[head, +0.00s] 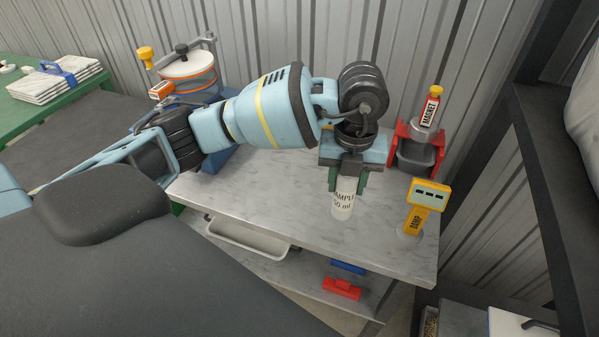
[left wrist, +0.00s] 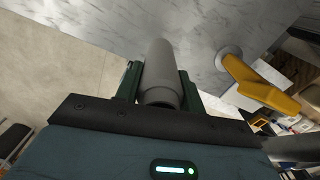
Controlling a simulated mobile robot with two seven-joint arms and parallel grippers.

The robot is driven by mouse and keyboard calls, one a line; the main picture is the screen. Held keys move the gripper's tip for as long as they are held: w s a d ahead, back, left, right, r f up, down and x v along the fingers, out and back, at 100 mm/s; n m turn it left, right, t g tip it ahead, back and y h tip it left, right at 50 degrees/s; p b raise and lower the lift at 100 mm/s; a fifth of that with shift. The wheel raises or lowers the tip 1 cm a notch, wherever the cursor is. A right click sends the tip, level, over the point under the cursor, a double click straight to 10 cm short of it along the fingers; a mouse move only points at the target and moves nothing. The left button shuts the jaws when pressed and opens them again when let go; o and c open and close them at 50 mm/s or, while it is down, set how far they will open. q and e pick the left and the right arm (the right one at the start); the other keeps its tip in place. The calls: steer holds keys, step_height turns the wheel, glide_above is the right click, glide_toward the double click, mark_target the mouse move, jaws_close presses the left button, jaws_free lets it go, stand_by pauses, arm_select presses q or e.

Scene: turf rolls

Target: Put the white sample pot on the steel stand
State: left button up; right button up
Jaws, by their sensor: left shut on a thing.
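The white sample pot (head: 342,203) is a small cylinder with black lettering, near the middle-right of the marble-topped bench. My left gripper (head: 348,184) reaches over the bench from the left, points down and is shut on the pot between its dark green fingers. In the left wrist view the pot (left wrist: 163,68) shows as a grey cylinder between the fingers. I cannot tell whether its bottom touches the bench top. I cannot tell whether either is the steel stand.
The yellow damp meter (head: 417,207) stands right of the pot, near the bench's right edge. A red holder with a dark tray (head: 416,158) and a magnet (head: 431,108) are behind it. The marble bench top (head: 280,205) is clear left of the pot.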

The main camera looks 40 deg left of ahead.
arm_select(q)
steer(key=a+f+p, duration=0.1)
steer(key=a+f, duration=0.3)
steer(key=a, duration=0.8)
steer(key=shift+w+f, duration=0.3)
steer(key=shift+w, duration=0.15)
arm_select(e)
steer(key=shift+w+d+r+t, duration=0.1)
steer(key=shift+w+r+t, duration=0.2)
steer(key=shift+w+r, duration=0.7)
arm_select(q)
steer(key=shift+f, duration=0.1)
arm_select(e)
steer(key=shift+s, duration=0.1)
arm_select(q)
steer(key=o, duration=1)
steer(key=shift+a, duration=0.1)
steer(key=shift+o, duration=0.2)
